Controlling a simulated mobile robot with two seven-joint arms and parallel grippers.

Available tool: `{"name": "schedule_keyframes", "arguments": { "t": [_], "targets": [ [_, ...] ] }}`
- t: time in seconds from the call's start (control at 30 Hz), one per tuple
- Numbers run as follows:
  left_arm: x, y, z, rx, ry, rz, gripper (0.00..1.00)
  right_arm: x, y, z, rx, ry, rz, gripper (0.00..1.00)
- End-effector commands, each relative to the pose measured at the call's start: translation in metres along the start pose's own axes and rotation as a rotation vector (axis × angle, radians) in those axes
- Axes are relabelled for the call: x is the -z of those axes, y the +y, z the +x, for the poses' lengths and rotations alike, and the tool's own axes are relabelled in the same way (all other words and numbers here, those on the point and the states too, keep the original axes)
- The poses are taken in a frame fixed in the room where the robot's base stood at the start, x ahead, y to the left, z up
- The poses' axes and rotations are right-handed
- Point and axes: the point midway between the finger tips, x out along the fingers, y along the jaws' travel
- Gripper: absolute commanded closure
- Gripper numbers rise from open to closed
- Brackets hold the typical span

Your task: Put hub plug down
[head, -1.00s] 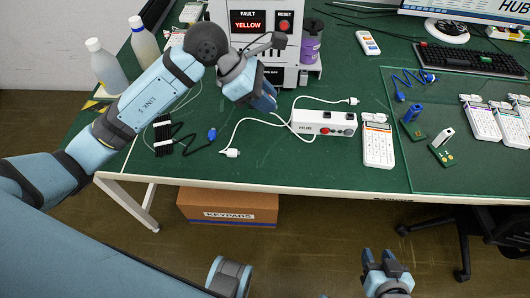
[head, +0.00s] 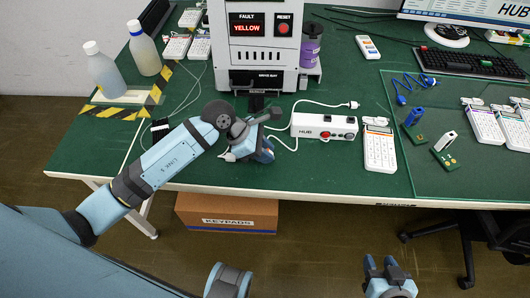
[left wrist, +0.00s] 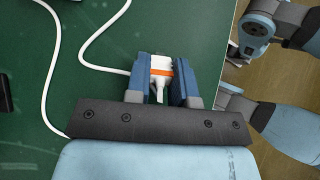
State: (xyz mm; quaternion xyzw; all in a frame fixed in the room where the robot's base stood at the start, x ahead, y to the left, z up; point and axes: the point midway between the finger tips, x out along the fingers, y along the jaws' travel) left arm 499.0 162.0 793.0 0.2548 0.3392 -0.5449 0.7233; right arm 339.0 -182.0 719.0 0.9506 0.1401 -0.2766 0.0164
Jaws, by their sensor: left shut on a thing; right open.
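The hub plug (left wrist: 160,72), white with an orange band, is between the fingers of my left gripper (left wrist: 163,66) in the left wrist view. The gripper is shut on it, low over the green table near its front edge. I cannot tell whether the plug touches the table. The white hub (head: 323,127) lies to the right of this gripper. My right gripper (head: 382,262) is open and empty, in front of the table.
The fault tester (head: 264,52) stands behind my left gripper. A white cable plug (head: 352,104) lies behind the hub, and a white keypad (head: 380,150) lies to its right. Bare table (head: 310,168) shows in front of the hub.

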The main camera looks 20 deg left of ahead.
Motion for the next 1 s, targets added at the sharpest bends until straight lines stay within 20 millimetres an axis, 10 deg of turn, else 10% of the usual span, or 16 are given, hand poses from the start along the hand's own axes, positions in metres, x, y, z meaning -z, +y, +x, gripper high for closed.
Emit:
{"name": "schedule_keyframes", "arguments": {
  "t": [0.53, 0.57, 0.63, 1.0],
  "targets": [
    [0.0095, 0.0001, 0.0113, 0.000, 0.001, 0.001, 1.00, -0.0039, -0.0002, 0.0027, 0.001, 0.004, -0.003, 0.57],
    [0.0083, 0.0001, 0.0102, 0.000, 0.000, 0.000, 0.71, -0.0023, -0.0003, 0.0018, 0.001, 0.004, -0.003, 0.57],
    [0.0082, 0.0001, 0.0099, 0.000, 0.000, 0.000, 0.55, -0.0017, -0.0004, 0.0014, 0.001, 0.005, -0.003, 0.57],
    [0.0038, 0.0002, 0.0047, -0.001, 0.000, 0.000, 0.53, 0.0033, -0.0008, -0.0017, 0.002, 0.005, -0.003, 0.57]
  ]
}}
